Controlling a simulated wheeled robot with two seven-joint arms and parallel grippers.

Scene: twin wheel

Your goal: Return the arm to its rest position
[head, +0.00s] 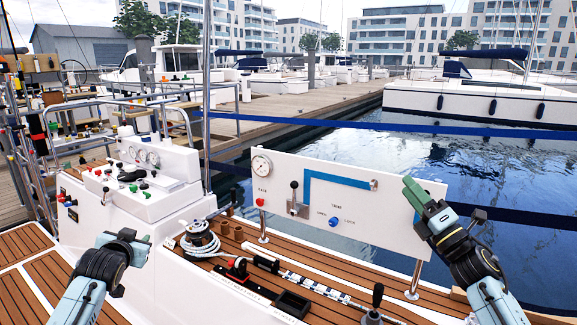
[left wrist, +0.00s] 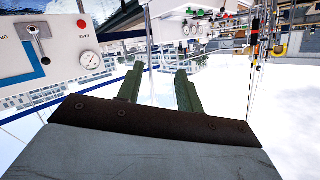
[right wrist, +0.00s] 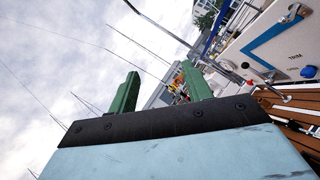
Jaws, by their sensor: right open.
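My left gripper (head: 143,238) is at the lower left of the head view, in front of the white console. In the left wrist view its two green fingers (left wrist: 158,88) stand apart with nothing between them. My right gripper (head: 418,196) is raised at the right end of the white panel, overlapping its edge in the head view. In the right wrist view its green fingers (right wrist: 160,90) are spread and empty. I cannot tell from these views whether the right gripper touches the panel.
The white panel (head: 335,228) carries a gauge (head: 261,166), a lever (head: 294,195) and a blue knob (head: 333,222). A white console (head: 150,170) stands left. Water lies behind the panel.

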